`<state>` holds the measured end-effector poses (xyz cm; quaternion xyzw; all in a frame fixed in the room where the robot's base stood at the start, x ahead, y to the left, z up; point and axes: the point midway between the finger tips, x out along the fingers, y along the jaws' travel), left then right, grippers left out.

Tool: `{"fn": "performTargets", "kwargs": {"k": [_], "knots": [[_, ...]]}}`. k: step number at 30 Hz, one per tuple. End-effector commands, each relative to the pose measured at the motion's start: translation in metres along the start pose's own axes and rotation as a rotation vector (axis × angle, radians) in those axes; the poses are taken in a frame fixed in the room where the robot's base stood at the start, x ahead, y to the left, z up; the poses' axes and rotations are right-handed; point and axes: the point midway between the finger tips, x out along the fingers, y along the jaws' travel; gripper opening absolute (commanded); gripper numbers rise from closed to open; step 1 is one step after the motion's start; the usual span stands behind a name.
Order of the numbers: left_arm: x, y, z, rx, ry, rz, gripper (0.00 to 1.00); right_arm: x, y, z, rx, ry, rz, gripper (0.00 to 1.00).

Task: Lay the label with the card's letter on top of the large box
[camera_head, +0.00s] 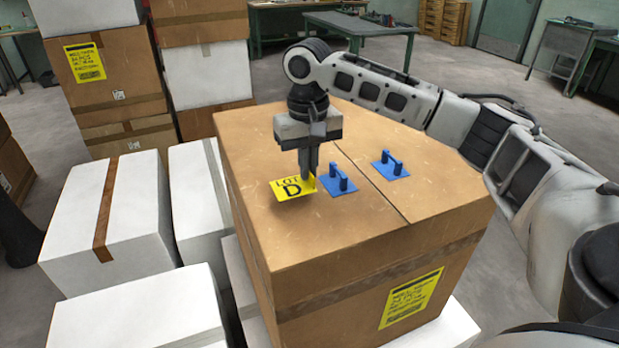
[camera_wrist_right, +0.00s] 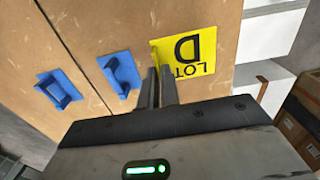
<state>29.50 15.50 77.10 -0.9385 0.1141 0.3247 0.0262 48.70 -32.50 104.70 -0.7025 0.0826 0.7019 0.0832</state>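The large brown box (camera_head: 290,250) stands in front of me. A yellow label (camera_head: 293,189) reading "LOT D" is over its top, near the left edge; it also shows upside down in the right wrist view (camera_wrist_right: 188,52). My right gripper (camera_head: 309,178) points down at the label's right side, its fingers close together. In the wrist view the fingers (camera_wrist_right: 160,72) appear shut on the label's edge or grip, which they partly hide. I cannot tell whether the label touches the box. My left gripper is not in view. No separate card is seen.
Two blue plates with handles, one beside the gripper (camera_head: 338,180) and one farther right (camera_head: 391,165), lie on the box top. White boxes (camera_head: 125,210) stand at the left, with stacked brown boxes (camera_head: 105,75) behind. The front of the box top is clear.

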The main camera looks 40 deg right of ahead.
Motion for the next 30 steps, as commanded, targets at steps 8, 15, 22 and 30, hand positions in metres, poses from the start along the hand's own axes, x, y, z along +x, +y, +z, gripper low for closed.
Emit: {"fn": "performTargets", "kwargs": {"k": [8, 15, 22, 30], "knots": [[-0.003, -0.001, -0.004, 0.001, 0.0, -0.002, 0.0, 0.035, 0.005, -0.004, 0.001, -0.002, 0.002, 0.0], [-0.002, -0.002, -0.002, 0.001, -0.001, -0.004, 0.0, 0.038, 0.005, -0.004, 0.001, 0.0, 0.001, 0.0], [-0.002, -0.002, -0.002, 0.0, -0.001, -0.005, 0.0, 0.041, 0.004, -0.004, 0.001, 0.0, 0.001, 0.18], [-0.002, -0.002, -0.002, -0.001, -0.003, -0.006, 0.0, 0.041, 0.004, -0.004, 0.001, 0.0, 0.001, 0.26]]}}
